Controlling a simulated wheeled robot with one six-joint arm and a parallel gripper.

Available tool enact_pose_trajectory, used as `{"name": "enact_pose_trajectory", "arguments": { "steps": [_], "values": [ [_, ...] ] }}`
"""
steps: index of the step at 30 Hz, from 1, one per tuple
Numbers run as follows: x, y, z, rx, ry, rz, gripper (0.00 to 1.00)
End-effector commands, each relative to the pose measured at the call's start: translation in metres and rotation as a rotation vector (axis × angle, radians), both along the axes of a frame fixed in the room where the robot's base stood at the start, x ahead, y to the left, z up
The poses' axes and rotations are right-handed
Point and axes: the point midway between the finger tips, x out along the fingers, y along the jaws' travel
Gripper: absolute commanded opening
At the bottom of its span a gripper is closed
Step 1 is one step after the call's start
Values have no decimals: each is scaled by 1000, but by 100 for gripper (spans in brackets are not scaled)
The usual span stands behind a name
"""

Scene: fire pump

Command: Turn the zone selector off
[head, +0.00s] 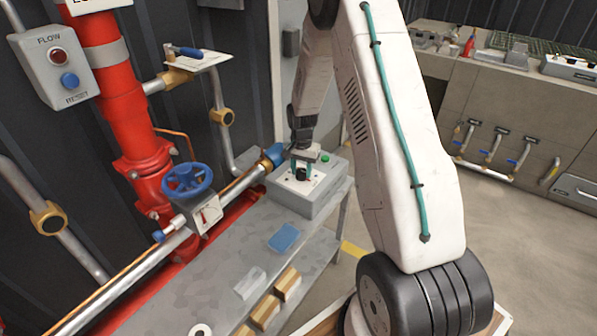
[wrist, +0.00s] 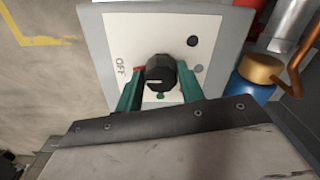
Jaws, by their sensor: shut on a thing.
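The zone selector is a black round knob (wrist: 160,72) on a pale plate (wrist: 118,35) set in a grey control box (head: 311,206). The plate carries the word OFF left of the knob in the wrist view, with a small red mark beside it and a green mark below the knob. A light line shows on the knob's lower face, but I cannot tell exactly where it points. My gripper (wrist: 159,82) has its teal fingers on both sides of the knob, shut on it. In the head view my gripper (head: 302,168) comes down over the box from above.
The box stands on a grey bench (head: 222,262) with a blue pad (head: 284,238) and wooden blocks. A pipe with a blue handwheel (head: 187,180) runs along the bench's left. A red riser (head: 125,100) stands behind it.

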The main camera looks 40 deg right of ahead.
Motion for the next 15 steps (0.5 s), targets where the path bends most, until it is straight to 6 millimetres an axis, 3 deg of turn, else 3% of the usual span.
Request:
{"name": "enact_pose_trajectory", "arguments": {
  "steps": [2,3,5,15],
  "values": [
    [-6,-3,-3,3,14,-4,16],
    [-6,-3,-3,3,14,-4,44],
    [-6,-3,-3,2,12,-4,59],
    [0,4,2,0,4,6,59]
  ]
}}
